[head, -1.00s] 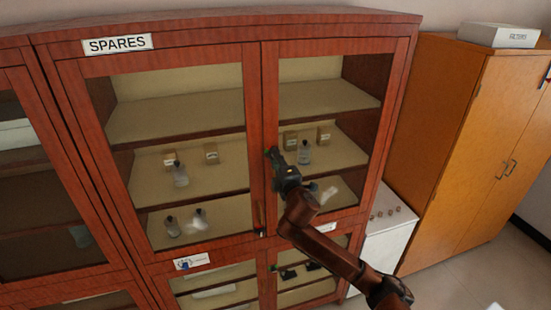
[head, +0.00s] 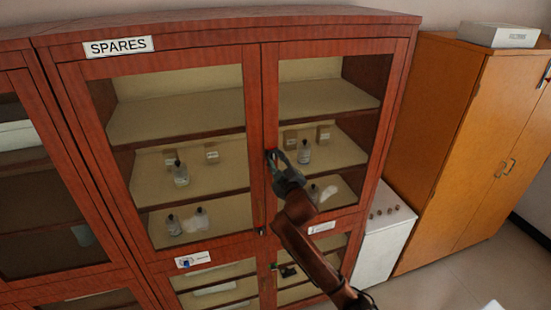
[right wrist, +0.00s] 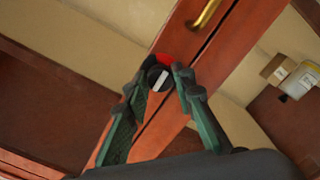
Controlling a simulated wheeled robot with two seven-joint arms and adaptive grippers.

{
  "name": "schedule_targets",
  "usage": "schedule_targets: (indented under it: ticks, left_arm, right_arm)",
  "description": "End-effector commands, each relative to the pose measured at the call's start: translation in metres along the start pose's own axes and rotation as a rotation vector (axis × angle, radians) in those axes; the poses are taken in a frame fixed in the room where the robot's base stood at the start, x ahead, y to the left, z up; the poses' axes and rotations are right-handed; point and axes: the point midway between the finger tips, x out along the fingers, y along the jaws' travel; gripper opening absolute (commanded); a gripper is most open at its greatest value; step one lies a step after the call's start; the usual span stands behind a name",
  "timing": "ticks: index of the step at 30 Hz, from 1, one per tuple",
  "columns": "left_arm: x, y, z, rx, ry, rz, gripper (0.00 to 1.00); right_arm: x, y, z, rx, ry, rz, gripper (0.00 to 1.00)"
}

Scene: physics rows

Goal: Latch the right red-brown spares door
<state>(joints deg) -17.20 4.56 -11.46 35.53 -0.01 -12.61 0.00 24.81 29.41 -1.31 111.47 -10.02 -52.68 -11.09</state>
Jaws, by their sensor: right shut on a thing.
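The right red-brown spares door (head: 386,120) has a glass pane and looks shut, level with the left door (head: 75,150) beside it. My right gripper (head: 273,158) is at the inner edge of the right door, about halfway up. In the right wrist view, its green-padded fingers (right wrist: 158,82) are shut on a dark round latch knob (right wrist: 153,76) with a pale mark. A red patch (right wrist: 163,60) shows beside the knob. A brass handle (right wrist: 206,12) is above it in that view. In the head view the gripper hides the knob. My left gripper is not in view.
The cabinet bears a SPARES sign (head: 118,46), and bottles and small boxes stand on shelves behind the glass. A low white unit (head: 380,245) and an orange-brown cupboard (head: 440,150) stand at the right. Open floor (head: 450,282) shows at the lower right.

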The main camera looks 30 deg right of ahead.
Motion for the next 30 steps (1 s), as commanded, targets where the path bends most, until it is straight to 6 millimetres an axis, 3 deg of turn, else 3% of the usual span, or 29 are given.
schedule_targets:
  ticks: [18,19,26,30]
  left_arm:
    - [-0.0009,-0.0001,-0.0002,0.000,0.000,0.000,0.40]
    - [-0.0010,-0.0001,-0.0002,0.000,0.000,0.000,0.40]
    - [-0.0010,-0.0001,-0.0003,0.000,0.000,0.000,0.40]
    - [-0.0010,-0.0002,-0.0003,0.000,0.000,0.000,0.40]
  right_arm:
    - [0.0003,-0.0008,0.0011,0.039,-0.002,-0.002,0.00]
    - [0.0003,-0.0009,0.0011,0.039,-0.002,-0.002,0.25]
    - [0.0001,-0.0005,0.0006,0.038,-0.001,-0.001,0.41]
    - [0.0001,-0.0003,0.0003,0.038,0.000,-0.001,0.41]
